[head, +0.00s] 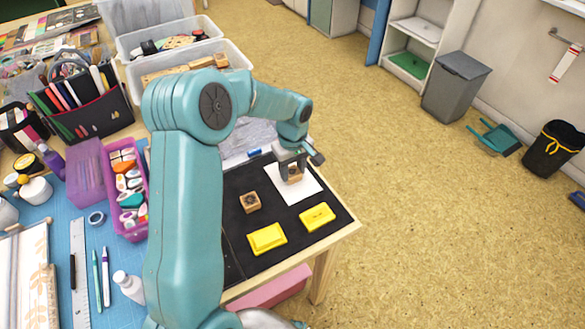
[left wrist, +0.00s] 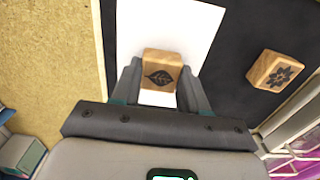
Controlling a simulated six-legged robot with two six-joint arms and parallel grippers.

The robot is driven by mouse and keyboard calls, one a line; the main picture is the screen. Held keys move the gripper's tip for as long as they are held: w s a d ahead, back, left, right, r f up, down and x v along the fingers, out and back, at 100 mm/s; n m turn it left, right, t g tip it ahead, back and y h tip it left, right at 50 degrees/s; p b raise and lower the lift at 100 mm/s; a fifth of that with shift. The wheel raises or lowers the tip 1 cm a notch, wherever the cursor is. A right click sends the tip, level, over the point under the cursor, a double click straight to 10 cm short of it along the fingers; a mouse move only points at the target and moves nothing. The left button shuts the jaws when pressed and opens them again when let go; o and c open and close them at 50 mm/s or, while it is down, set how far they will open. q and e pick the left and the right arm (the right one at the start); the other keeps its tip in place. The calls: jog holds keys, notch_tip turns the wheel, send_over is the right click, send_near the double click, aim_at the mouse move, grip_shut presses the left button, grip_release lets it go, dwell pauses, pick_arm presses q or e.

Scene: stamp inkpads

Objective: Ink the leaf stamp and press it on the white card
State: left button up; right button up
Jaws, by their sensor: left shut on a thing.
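My left gripper (head: 291,163) is shut on the leaf stamp (head: 294,178), a wooden block with a dark leaf picture on its top. In the left wrist view the leaf stamp (left wrist: 162,70) sits between the two fingers of my left gripper (left wrist: 161,84). It is over the white card (head: 309,185), which also shows in the left wrist view (left wrist: 190,30). I cannot tell whether the stamp touches the card. The visible card is blank; the part under the stamp is hidden. Two yellow inkpads (head: 267,238) (head: 317,216) lie on the black mat. My right gripper is out of view.
A wooden stamp with a flower picture (head: 250,202), also in the left wrist view (left wrist: 283,70), stands left of the card on the black mat (head: 233,185). A purple basket (head: 139,160) and clear bins (head: 240,62) stand farther left and back. The table edge is just right of the card.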

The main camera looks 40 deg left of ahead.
pick_arm(q)
jog(key=shift+r, duration=0.1)
dwell(0.4)
jog(key=shift+r+p, duration=0.3)
jog(key=shift+r, duration=0.15)
jog(key=shift+r+p, duration=1.9)
jog(key=shift+r, duration=0.95)
jog(key=shift+f, duration=0.1)
